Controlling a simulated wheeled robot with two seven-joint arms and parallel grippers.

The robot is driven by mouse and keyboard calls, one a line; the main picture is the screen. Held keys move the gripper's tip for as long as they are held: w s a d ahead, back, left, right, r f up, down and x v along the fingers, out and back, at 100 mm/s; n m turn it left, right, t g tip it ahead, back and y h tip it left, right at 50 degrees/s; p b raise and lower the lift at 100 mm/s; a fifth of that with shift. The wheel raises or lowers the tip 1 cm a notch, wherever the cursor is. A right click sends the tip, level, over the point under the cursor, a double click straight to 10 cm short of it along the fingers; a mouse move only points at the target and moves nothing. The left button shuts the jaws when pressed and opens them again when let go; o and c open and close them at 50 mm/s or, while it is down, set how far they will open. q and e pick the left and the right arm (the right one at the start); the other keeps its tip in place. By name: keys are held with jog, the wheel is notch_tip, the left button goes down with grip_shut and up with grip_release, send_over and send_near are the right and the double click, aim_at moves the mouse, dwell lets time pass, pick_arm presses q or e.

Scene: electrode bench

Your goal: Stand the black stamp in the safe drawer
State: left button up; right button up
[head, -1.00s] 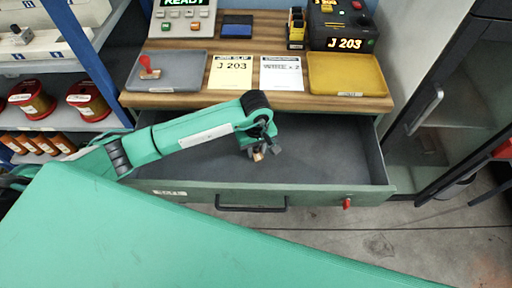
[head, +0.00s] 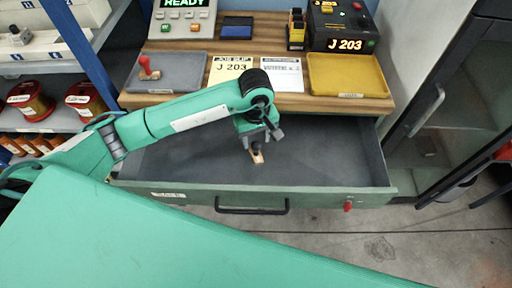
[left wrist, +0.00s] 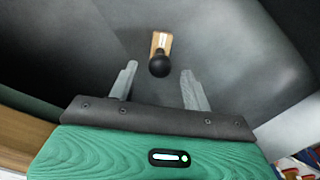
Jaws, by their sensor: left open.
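The black stamp (head: 257,157), with a black round knob and a wooden base, is on the dark floor of the open safe drawer (head: 330,160). In the left wrist view the stamp (left wrist: 161,42) looks upright, knob toward the camera, with a pale mark on its base. My left gripper (head: 257,143) is over the drawer, just above and behind the stamp. In the left wrist view its fingers (left wrist: 159,74) are spread, with the knob in line with the gap and apart from both fingers. My right gripper is not in view.
On the bench top stand a grey tray (head: 190,84) with a red stamp (head: 148,67), a yellow tray (head: 372,88), two cards and a black box (head: 343,30). A shelf with spools is at left, a cabinet at right. The drawer floor around the stamp is clear.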

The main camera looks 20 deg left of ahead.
aim_at(256, 143)
pick_arm(q)
notch_tip(256, 143, up, 4)
jog(key=shift+r, duration=0.65)
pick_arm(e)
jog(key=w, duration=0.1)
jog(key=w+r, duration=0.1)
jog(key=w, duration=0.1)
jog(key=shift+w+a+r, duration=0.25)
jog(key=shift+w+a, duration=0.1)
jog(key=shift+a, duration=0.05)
